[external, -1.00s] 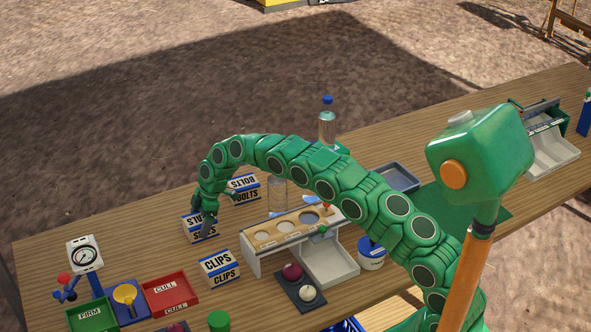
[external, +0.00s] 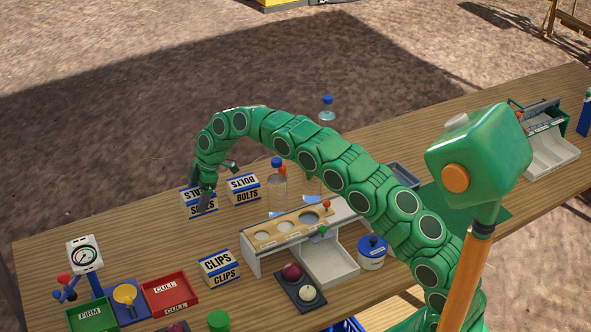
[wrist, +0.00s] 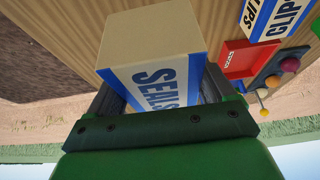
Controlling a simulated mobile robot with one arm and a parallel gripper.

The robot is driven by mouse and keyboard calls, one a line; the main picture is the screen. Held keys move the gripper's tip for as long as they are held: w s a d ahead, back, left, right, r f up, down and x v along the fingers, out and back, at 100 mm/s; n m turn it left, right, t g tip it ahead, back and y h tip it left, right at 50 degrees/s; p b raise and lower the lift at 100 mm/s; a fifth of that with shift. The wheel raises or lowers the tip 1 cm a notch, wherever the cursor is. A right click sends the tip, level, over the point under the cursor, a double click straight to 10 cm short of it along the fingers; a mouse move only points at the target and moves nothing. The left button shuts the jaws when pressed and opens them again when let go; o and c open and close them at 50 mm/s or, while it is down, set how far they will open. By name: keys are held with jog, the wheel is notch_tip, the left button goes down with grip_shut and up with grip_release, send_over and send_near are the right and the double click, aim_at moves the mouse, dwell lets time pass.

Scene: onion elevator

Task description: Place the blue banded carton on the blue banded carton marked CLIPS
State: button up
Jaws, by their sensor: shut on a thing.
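A white carton with blue bands, marked SEALS (external: 190,203), is held between the fingers of my gripper (external: 207,198), which is shut on it. In the wrist view the SEALS carton (wrist: 150,45) fills the space between the jaws, its lettered side facing the camera. It appears raised above the table at the left rear. The carton marked CLIPS (external: 219,268) stands on the table nearer the camera, apart from the held one; it also shows at the upper right of the wrist view (wrist: 275,20). Nothing is seen on top of it.
A similar BOLTS carton (external: 244,190) stands right of my gripper, near a clear bottle (external: 277,190). The sorting rack (external: 300,233) is right of CLIPS. The red CULL tray (external: 170,293), green FIRM tray (external: 92,315) and dial gauge (external: 84,254) are front left.

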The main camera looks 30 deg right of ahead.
jog(key=s+d+r, duration=0.2)
jog(key=s+r, duration=0.1)
jog(key=s, duration=0.7)
jog(key=s+d+r, duration=0.2)
jog(key=s+r, duration=0.1)
jog(key=s, duration=0.7)
jog(key=s+d+r, duration=0.2)
jog(key=s+r, duration=0.1)
jog(key=s, duration=0.7)
send_near(211, 265)
jog(key=shift+a+f, duration=0.65)
jog(key=shift+a, duration=0.05)
jog(key=shift+w+f, duration=0.1)
jog(key=shift+f, duration=1.15)
jog(key=shift+f, duration=0.1)
jog(key=o, duration=1.1)
